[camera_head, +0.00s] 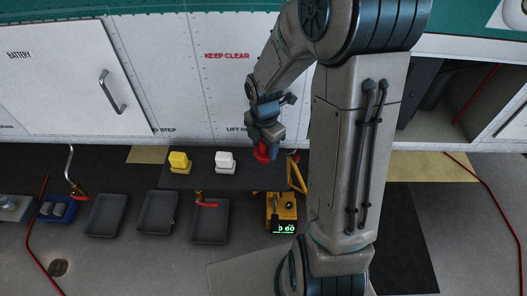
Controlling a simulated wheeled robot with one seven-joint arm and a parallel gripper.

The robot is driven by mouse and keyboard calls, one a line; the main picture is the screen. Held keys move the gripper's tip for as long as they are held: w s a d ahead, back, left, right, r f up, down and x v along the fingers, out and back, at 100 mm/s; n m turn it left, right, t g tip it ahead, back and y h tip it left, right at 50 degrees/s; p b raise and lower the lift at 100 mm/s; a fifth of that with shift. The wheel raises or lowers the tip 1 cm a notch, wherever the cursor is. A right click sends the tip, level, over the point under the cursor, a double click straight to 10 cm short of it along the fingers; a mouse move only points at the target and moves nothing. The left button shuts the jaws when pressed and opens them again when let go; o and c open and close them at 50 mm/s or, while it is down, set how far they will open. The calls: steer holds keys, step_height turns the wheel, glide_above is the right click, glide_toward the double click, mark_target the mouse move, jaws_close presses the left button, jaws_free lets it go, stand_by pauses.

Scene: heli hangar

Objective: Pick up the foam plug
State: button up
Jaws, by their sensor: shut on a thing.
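A red foam plug (262,154) is at the tip of my gripper (264,140), at the right end of the dark mat (205,181). My gripper points down and is shut on the red plug, whose upper part the fingers hide. I cannot tell whether the plug touches the mat. A yellow block-shaped piece (179,162) and a white one (225,161) stand apart from it, to the left on the same mat.
Three dark trays stand in front of the mat, one of them (156,213) in the middle. A yellow device (282,213) with a green display stands close below my gripper. A blue bin (56,209) is at the left. The white fuselage wall (190,85) rises behind.

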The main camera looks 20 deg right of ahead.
step_height(320, 180, up, 2)
steer(key=shift+r, duration=0.1)
steer(key=s+a+b, duration=0.3)
steer(key=s+b, duration=0.2)
steer(key=s, duration=0.4)
steer(key=s+a+b, duration=0.3)
steer(key=s+b, duration=0.2)
steer(key=s, duration=0.4)
steer(key=shift+s, duration=0.35)
